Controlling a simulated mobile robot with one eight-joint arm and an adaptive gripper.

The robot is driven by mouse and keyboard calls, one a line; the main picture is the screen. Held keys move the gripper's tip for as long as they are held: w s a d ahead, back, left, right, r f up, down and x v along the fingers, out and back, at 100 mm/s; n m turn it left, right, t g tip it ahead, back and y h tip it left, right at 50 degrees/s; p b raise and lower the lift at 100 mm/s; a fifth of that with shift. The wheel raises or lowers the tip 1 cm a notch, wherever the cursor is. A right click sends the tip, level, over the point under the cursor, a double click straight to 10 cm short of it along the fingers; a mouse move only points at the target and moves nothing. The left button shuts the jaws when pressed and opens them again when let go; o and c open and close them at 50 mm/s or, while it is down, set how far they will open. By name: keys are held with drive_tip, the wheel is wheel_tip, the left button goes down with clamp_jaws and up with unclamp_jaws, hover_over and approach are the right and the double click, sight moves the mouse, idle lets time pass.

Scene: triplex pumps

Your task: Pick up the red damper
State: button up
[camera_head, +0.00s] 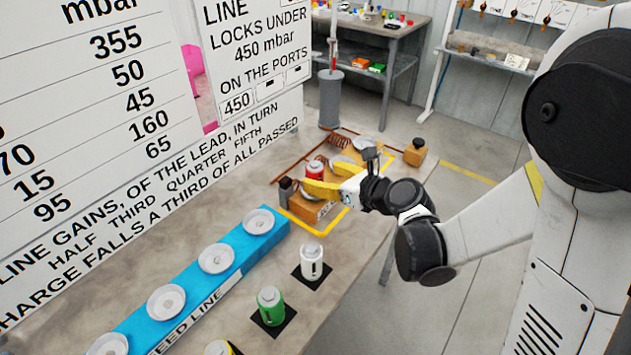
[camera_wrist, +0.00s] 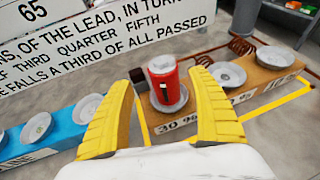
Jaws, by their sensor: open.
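The red damper (camera_wrist: 165,84) is a red cylinder with a light grey top. It stands upright in a pale dish on a brown block (camera_wrist: 197,116) labelled 30 %. In the head view the red damper (camera_head: 315,171) is partly hidden by a yellow finger. My gripper (camera_wrist: 167,90) has yellow fingers and is open. In the wrist view its fingers show on the left and right of the damper, with a gap on each side. In the head view my gripper (camera_head: 323,180) is at the block, close to the damper. I cannot tell whether a finger touches it.
A blue rail (camera_head: 190,305) with several pale dishes runs along the bench. A white damper (camera_head: 311,262) and a green damper (camera_head: 270,305) stand on black squares in front of it. A dark post (camera_head: 285,190) stands beside the block. A sign wall (camera_head: 110,110) rises behind.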

sight(321, 174)
drive_tip(key=x, duration=0.1)
drive_tip(key=b+x, duration=0.1)
drive_tip(key=x, duration=0.2)
drive_tip(key=shift+w+d+f+b, duration=0.1)
drive_tip(key=shift+d+f+b, duration=0.2)
drive_tip(key=shift+b, duration=0.1)
drive_tip(key=shift+w+a, duration=0.25)
drive_tip(key=shift+w, duration=0.1)
drive_tip(key=shift+s+r, duration=0.1)
clamp_jaws()
drive_tip(key=shift+r, duration=0.1)
